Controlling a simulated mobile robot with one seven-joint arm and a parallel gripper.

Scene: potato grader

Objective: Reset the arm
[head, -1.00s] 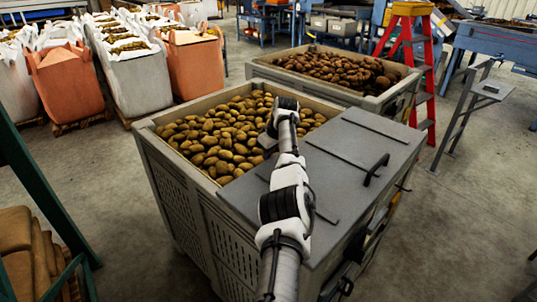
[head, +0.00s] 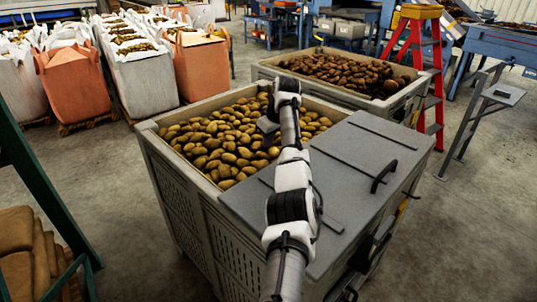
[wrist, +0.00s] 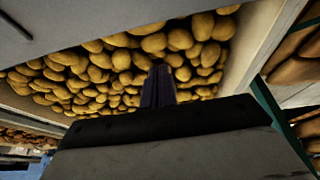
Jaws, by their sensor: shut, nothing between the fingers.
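My arm reaches forward over the near grey bin (head: 178,215), past its grey lid (head: 330,185). My gripper (head: 267,126) is small and dark in the head view, above the potatoes (head: 215,140) in the bin's open part. In the wrist view, the dark fingers (wrist: 158,86) are together with nothing between them, and potatoes (wrist: 100,75) show beyond them. The wrist housing hides the lower part of that view.
A second bin (head: 405,97) of potatoes stands behind. A red ladder (head: 438,75) is at the right. Orange (head: 203,70) and white (head: 142,82) bulk bags stand at the back left. A green frame (head: 42,195) is at the left. Bare concrete floor lies between.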

